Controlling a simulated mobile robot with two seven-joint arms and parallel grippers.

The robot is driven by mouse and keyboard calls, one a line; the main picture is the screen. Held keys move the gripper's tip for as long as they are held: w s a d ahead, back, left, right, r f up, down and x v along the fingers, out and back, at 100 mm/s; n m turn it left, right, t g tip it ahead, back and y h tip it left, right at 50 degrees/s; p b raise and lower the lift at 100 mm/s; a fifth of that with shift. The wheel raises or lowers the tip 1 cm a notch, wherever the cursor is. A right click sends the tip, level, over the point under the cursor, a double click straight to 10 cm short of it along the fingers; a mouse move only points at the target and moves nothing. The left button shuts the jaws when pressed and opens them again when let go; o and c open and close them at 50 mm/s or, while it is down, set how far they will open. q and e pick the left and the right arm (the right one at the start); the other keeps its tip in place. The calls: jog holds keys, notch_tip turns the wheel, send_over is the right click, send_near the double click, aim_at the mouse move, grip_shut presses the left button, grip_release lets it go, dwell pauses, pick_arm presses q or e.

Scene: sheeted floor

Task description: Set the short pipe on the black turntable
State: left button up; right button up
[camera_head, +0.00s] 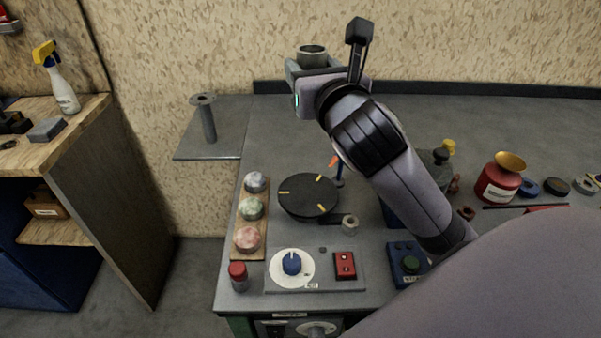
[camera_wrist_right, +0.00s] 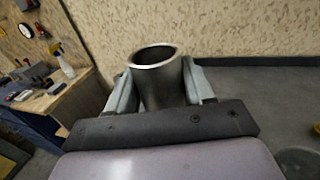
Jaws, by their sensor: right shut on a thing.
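The short pipe (camera_wrist_right: 160,84) is a dark grey metal tube with a flared rim. It stands about upright between the fingers of my right gripper (camera_wrist_right: 163,90), which is shut on it. In the head view the pipe's rim (camera_head: 312,50) shows at the top, held by my right gripper (camera_head: 309,64) behind and above the turntable. The black turntable (camera_head: 305,208) is a round disc with yellow marks, and its top is bare. The pipe's lower part is hidden by the gripper. My left gripper is not in view.
A control panel with a blue knob (camera_head: 291,262) and a red switch (camera_head: 345,265) lies in front of the turntable. A flanged post (camera_head: 208,122) stands at the back left. A red jar (camera_head: 499,183) stands at the right.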

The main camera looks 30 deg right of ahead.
jog(key=shift+w+d+r, duration=0.15)
jog(key=shift+w+r, duration=0.1)
jog(key=shift+r, duration=0.15)
jog(key=shift+w+f, duration=0.15)
jog(key=shift+f, duration=0.05)
pick_arm(q)
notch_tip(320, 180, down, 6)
jog(key=b, duration=0.6)
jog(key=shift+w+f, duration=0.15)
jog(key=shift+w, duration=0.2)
pick_arm(e)
send_over(308, 192)
notch_tip(308, 192, down, 19)
jog(key=shift+f, duration=0.2)
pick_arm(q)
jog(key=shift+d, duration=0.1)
pick_arm(e)
jog(key=shift+f, duration=0.15)
jog(key=o, duration=1.2)
jog(key=shift+o, duration=0.4)
